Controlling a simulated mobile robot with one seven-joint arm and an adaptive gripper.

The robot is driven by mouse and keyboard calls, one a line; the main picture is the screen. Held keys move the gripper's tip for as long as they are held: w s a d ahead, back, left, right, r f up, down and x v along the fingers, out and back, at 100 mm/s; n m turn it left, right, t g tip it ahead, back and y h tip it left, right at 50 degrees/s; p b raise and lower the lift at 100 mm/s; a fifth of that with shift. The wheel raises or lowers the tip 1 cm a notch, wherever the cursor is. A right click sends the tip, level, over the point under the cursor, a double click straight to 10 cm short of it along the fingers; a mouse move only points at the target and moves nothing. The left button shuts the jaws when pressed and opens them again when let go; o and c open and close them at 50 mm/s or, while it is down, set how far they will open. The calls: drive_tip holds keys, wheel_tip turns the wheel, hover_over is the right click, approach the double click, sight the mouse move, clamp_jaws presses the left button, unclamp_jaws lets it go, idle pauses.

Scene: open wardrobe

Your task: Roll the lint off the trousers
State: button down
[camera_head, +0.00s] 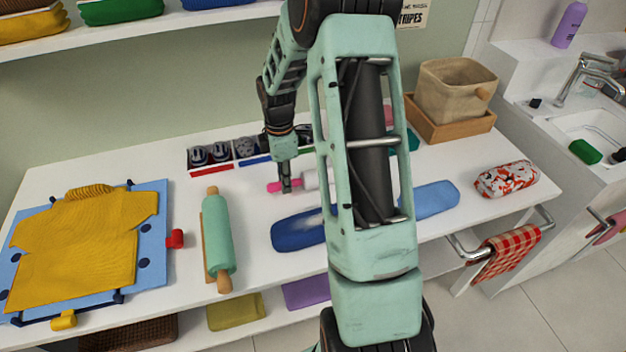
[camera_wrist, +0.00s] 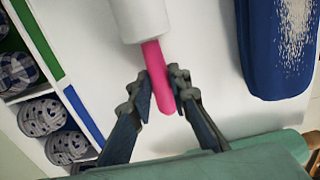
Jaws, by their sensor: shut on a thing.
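The lint roller has a pink handle (camera_head: 275,187) and a white roll (camera_head: 310,180). My gripper (camera_head: 287,188) is shut on the handle near its end. In the wrist view my fingers (camera_wrist: 161,88) stand on either side of the handle (camera_wrist: 154,62), and the white roll (camera_wrist: 141,18) points away from me. The dark blue folded trousers (camera_head: 295,232) lie on the white table in front of the roller, partly hidden by my arm. Pale lint specks (camera_wrist: 296,30) show on the trousers (camera_wrist: 262,72) in the wrist view. The roller is apart from the trousers.
A green rolling pin (camera_head: 217,238) and a yellow shirt on a blue folding board (camera_head: 152,250) lie to the left. A divided box (camera_head: 212,171) stands behind the roller. A lighter blue bundle (camera_head: 436,199) and a floral roll (camera_head: 505,180) lie right, before a beige basket (camera_head: 455,92).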

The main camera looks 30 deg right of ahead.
drive_tip(key=shift+r+p, duration=1.95)
drive_tip(key=shift+r, duration=1.05)
